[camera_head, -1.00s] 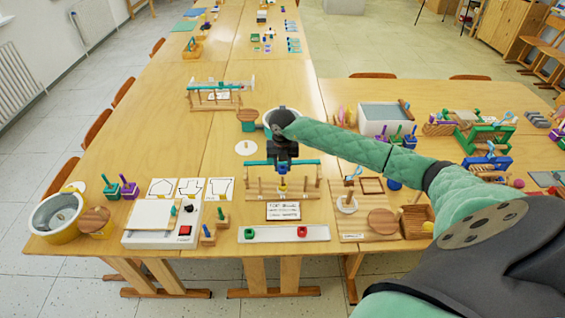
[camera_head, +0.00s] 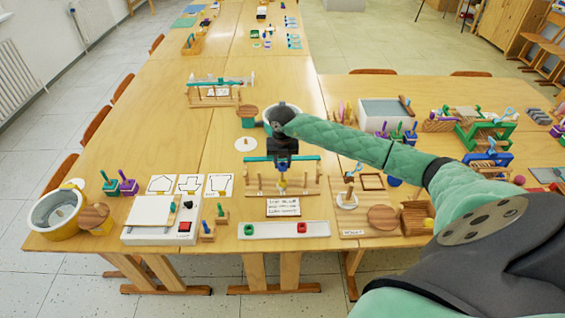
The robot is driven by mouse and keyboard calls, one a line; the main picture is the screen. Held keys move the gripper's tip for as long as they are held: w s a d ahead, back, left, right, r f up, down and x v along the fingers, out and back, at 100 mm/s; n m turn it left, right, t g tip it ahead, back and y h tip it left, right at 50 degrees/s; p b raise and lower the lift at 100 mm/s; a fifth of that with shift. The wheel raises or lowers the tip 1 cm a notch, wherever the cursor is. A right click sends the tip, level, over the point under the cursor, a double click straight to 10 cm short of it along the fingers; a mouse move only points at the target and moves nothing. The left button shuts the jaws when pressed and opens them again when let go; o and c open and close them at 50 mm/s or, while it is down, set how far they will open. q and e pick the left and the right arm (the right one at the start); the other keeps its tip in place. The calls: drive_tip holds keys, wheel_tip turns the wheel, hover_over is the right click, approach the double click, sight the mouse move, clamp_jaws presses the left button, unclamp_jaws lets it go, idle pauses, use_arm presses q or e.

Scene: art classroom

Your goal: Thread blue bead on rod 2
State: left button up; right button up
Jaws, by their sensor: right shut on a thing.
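The wooden rack (camera_head: 254,187) with upright rods stands on the middle table, a teal bar across its top. My right gripper (camera_head: 283,176) points down at the middle of the rack, in front of the teal bar. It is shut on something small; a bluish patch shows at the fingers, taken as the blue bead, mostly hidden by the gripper. A small yellow piece shows just below. I cannot tell whether the bead touches a rod, or which rod is number 2. My left gripper is out of view.
A text card (camera_head: 283,207) and a white strip (camera_head: 270,230) with green and red blocks lie in front of the rack. A white box (camera_head: 160,218) stands left, a wooden board (camera_head: 352,223) and slatted crate (camera_head: 416,216) right. A wooden disc (camera_head: 247,112) is behind.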

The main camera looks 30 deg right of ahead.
drive_tip(key=shift+b, duration=0.3)
idle(0.4)
drive_tip(key=shift+f, duration=0.25)
drive_tip(key=shift+d+f+b, duration=0.1)
drive_tip(key=shift+f+b, duration=0.1)
drive_tip(key=shift+b, duration=0.3)
drive_tip(key=shift+f, duration=0.15)
drive_tip(key=shift+w+a, duration=0.15)
drive_tip(key=shift+a, duration=0.05)
drive_tip(key=shift+d, duration=0.1)
idle(0.8)
drive_tip(key=shift+f+b, duration=0.5)
drive_tip(key=shift+b, duration=0.3)
idle(0.3)
